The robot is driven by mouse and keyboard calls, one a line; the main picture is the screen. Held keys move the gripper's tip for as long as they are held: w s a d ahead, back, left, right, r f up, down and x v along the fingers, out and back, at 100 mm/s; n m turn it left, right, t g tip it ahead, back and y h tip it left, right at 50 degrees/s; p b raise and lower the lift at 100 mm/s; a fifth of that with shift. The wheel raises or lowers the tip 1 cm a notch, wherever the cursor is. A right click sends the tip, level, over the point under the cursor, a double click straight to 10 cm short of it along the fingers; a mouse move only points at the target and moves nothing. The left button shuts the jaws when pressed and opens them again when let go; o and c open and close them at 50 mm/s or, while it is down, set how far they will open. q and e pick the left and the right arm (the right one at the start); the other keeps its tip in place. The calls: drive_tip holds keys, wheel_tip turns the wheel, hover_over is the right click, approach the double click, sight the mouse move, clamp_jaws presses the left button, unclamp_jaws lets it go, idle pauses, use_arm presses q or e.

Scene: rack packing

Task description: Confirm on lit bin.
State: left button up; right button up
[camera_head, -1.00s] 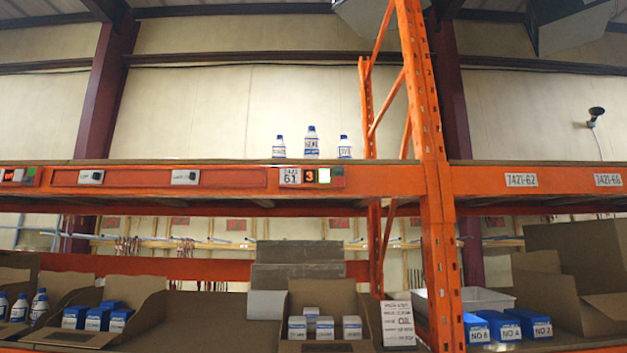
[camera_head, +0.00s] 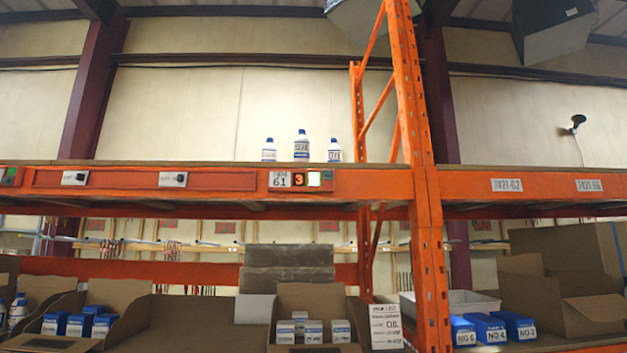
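A lit pick display (camera_head: 299,180) on the orange shelf beam shows an orange-red 3. A bright whitish confirm button (camera_head: 314,180) is just to its right. A white label (camera_head: 280,180) reading 61 is to its left. Three white bottles with blue caps (camera_head: 301,147) stand on the shelf above this display. Below it, on the lower shelf, an open cardboard bin (camera_head: 313,300) holds several small white boxes (camera_head: 313,331). Neither of my grippers is in view.
An orange rack upright (camera_head: 425,220) stands right of the display. Unlit modules (camera_head: 75,178) sit farther left on the beam. Blue boxes (camera_head: 489,328) are on the lower shelf at right. A white pick-list box (camera_head: 385,326) stands beside the cardboard bin.

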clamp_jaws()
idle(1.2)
